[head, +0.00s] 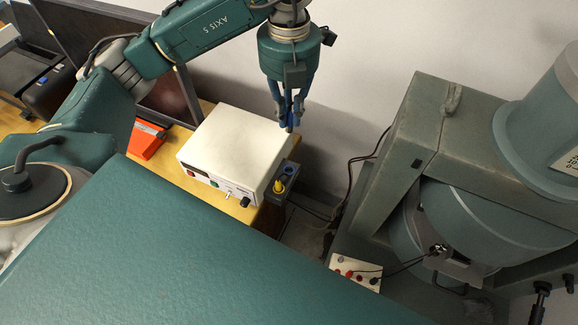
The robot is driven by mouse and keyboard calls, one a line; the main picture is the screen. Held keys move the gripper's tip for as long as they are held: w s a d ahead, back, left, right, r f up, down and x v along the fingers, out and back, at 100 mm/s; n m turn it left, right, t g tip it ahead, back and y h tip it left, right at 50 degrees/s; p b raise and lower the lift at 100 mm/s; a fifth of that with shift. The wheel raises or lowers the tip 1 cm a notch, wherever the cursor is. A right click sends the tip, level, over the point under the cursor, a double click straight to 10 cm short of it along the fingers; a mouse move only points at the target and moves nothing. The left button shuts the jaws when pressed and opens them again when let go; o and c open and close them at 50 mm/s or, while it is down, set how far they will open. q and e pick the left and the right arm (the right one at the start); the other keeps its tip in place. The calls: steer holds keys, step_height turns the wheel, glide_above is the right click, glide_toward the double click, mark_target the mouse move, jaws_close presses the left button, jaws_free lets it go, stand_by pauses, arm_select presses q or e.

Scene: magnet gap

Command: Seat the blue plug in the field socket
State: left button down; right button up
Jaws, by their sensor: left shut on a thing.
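My left gripper (290,112) points down in the air above the back right corner of the white power supply box (238,145). It is shut on a small, narrow thing, most likely the blue plug; a short grey tip shows below the fingers, which hide the rest. A small dark block (283,182) stands against the box's right side. It carries a yellow plug (279,187) and, behind that, a blue round piece (290,169). I cannot tell which opening is the field socket. My right gripper is not in view.
A large grey-green magnet frame (425,130) with round coils stands at the right. A white terminal panel (355,273) with red and black fittings sits at its foot. Dark cables (350,180) run along the wall. An orange-red object (147,140) lies on the wooden table (200,190).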

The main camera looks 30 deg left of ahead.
arm_select(q)
step_height(320, 180, down, 18)
steer(key=shift+f+p, duration=0.15)
steer(key=shift+p, duration=0.55)
steer(key=shift+f, duration=0.1)
steer(key=shift+f, duration=0.1)
steer(key=c, duration=2.2)
jaws_free()
steer(key=o, duration=0.5)
steer(key=shift+c, duration=0.2)
